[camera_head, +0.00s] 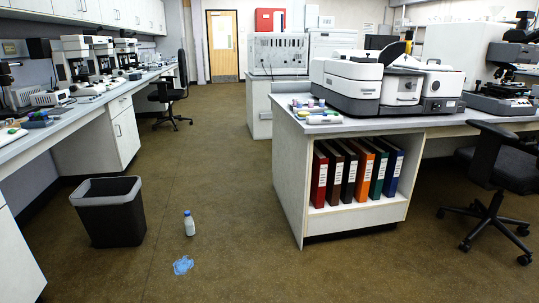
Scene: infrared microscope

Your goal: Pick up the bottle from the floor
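A small white bottle (190,226) with a blue cap stands upright on the brown floor (225,200), left of the middle of the head view. It is in the open, to the right of a black waste bin. Neither of my grippers shows in the head view.
The black bin (111,222) stands left of the bottle, and a crumpled blue item (183,265) lies in front of it. A white bench with binders (342,178) stands to the right. The floor around the bottle is mostly clear.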

